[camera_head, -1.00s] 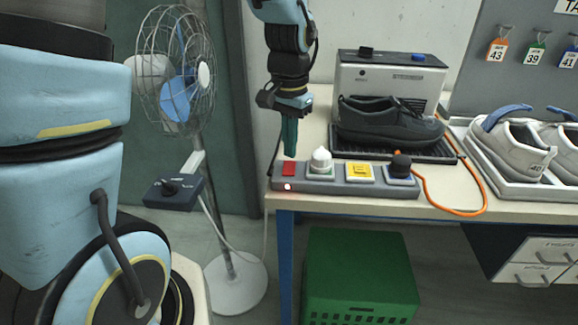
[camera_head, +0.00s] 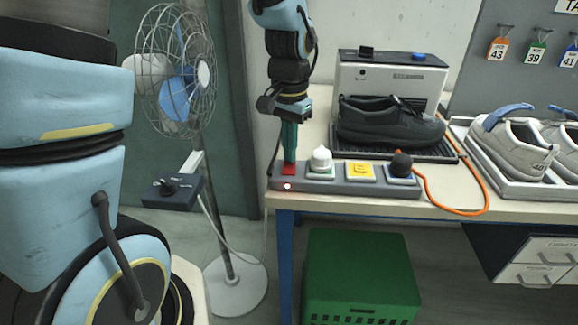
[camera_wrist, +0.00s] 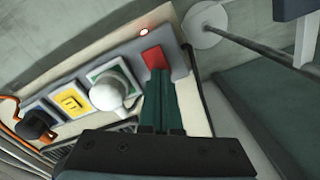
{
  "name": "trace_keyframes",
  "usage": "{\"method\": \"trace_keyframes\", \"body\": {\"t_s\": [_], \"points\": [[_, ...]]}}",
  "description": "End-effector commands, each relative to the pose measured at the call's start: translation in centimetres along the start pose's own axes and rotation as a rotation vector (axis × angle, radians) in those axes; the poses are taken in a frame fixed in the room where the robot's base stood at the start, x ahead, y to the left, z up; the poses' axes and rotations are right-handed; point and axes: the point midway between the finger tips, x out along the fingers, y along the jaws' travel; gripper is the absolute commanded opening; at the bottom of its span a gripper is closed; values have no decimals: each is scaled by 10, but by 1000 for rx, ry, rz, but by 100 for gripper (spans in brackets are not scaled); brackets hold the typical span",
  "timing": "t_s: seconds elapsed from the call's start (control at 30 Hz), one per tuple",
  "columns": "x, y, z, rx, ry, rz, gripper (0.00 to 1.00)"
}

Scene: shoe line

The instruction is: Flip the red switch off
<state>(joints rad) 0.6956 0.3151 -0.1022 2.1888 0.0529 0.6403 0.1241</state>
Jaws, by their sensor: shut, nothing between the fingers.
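The red switch (camera_head: 289,169) is at the left end of a grey power strip (camera_head: 333,187) along the table's front edge. A small light (camera_head: 287,186) glows beside it, whitish-red. The switch also shows in the wrist view (camera_wrist: 154,58). My gripper (camera_head: 290,160) points down with its green fingers shut and empty, tips at the switch. In the wrist view the fingertips (camera_wrist: 160,72) overlap the switch's near edge; whether they press it I cannot tell. The fingers hide part of the switch.
Right of the switch are a white plug (camera_head: 320,160), a yellow socket piece (camera_head: 360,171) and a dark plug (camera_head: 401,165) with an orange cord. A black shoe (camera_head: 388,122) stands behind. A fan (camera_head: 178,75) stands left; a green crate (camera_head: 361,278) is below.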

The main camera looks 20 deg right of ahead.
Motion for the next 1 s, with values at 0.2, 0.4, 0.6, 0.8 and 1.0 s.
{"method": "trace_keyframes", "body": {"t_s": [0.2,0.4,0.6,0.8,1.0], "points": [[4,0,0,0,0,0,0],[7,0,0,0,0,0,0],[8,0,0,0,0,0,0],[1,0,0,0,0,0,0],[-16,0,0,0,0,0,0]]}}
